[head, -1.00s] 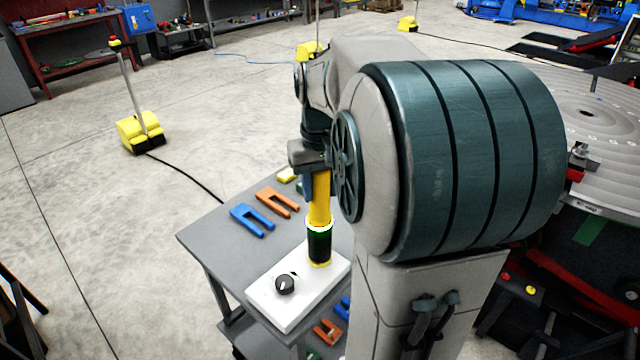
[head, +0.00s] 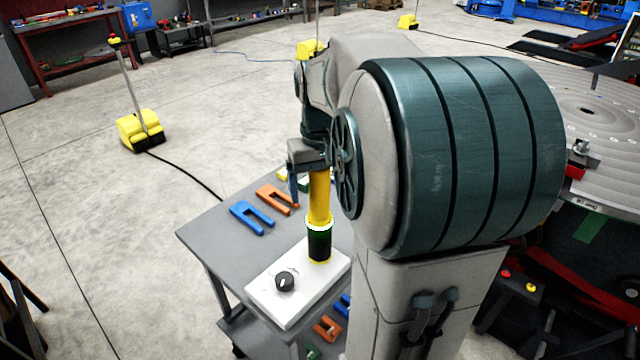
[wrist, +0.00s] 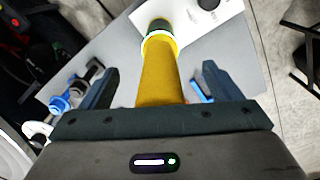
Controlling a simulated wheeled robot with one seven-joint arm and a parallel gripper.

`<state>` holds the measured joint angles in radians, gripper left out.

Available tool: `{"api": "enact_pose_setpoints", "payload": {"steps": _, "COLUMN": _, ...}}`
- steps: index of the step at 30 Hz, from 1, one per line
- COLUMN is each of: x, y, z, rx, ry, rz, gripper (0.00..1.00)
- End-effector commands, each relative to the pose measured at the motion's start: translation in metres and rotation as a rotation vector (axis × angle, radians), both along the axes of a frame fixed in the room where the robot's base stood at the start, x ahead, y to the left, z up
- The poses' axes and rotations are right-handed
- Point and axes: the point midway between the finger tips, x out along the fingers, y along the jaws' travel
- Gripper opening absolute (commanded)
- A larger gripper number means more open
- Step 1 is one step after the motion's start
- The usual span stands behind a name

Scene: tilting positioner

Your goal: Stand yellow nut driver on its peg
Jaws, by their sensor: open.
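The yellow nut driver (head: 320,200) stands upright on a white box (head: 272,303) at the table's near corner. It has a yellow upper part, a bright white ring and a dark green lower part. The peg is not visible. My gripper (head: 309,195) is around the yellow upper part, pointing down. In the wrist view my gripper (wrist: 157,82) is open, with the nut driver (wrist: 161,75) between its fingers and a gap on each side. In the head view one finger shows left of the nut driver; the other is hidden.
The white box carries a black knob (head: 285,281). A blue fork-shaped piece (head: 252,217) and an orange one (head: 277,198) lie on the grey table (head: 215,236) behind it. The round metal positioner plate (head: 600,150) is at the right. My arm hides the table's right side.

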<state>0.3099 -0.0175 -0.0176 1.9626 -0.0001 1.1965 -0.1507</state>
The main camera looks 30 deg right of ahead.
Motion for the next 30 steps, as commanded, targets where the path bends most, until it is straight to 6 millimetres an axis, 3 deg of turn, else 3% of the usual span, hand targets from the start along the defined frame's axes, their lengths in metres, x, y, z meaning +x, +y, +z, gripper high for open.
{"api": "enact_pose_setpoints", "payload": {"steps": 11, "x": 0.0, "y": 0.0, "z": 0.004, "rx": 0.0, "ry": -0.001, "rz": 0.0, "gripper": 0.85}}
{"api": "enact_pose_setpoints", "payload": {"steps": 30, "x": 0.0, "y": 0.0, "z": 0.055, "rx": 0.0, "ry": -0.002, "rz": 0.0, "gripper": 0.85}}
